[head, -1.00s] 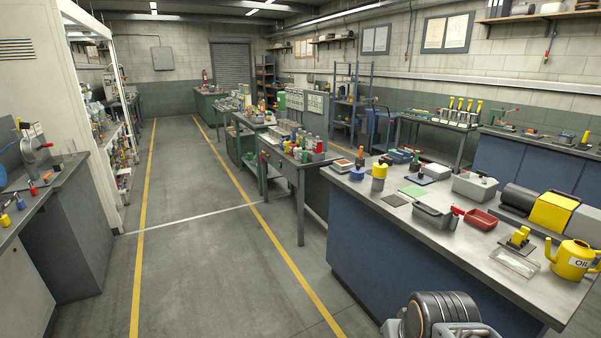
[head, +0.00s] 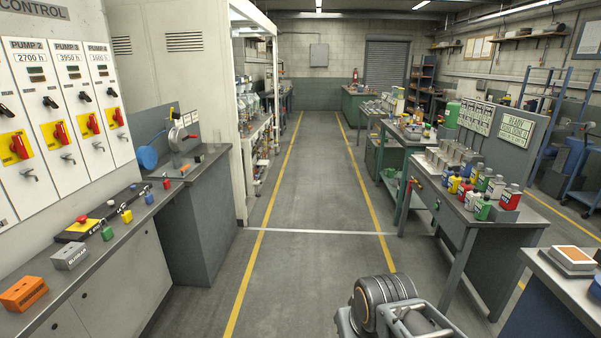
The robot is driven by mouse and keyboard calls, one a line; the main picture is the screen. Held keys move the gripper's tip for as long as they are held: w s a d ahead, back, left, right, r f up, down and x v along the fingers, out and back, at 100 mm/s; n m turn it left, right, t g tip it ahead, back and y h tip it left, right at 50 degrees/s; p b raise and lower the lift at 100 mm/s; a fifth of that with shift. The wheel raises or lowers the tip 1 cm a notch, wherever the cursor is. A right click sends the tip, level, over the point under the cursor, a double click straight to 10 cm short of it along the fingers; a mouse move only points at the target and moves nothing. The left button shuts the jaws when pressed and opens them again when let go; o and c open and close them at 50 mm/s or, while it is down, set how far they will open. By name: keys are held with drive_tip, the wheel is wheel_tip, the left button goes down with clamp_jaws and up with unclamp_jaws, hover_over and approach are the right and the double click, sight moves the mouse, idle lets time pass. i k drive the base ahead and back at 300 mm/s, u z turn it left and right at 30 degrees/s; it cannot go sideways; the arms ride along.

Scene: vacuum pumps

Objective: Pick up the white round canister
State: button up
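I cannot make out a white round canister for certain. Several small containers, among them yellow, blue, red and green bottles (head: 467,190), stand on the middle workbench (head: 452,205) at the right, with grey-white tins (head: 448,154) behind them. They are too small to tell apart well. Part of my arm shows at the bottom, right of centre. My gripper's fingers do not show, so its state is hidden.
A grey counter (head: 95,245) with an orange block (head: 23,293) and padlocks runs along the left, below pump control panels (head: 60,100). A blue-sided bench (head: 545,315) cuts the lower right corner. The aisle floor (head: 310,215) between yellow lines is clear.

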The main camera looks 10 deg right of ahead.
sight(471, 197)
drive_tip(key=i, duration=2.3)
drive_tip(key=z, duration=1)
drive_tip(key=i, duration=1.55)
drive_tip(key=z, duration=1.4)
drive_tip(key=i, duration=0.4)
drive_tip(key=z, duration=0.15)
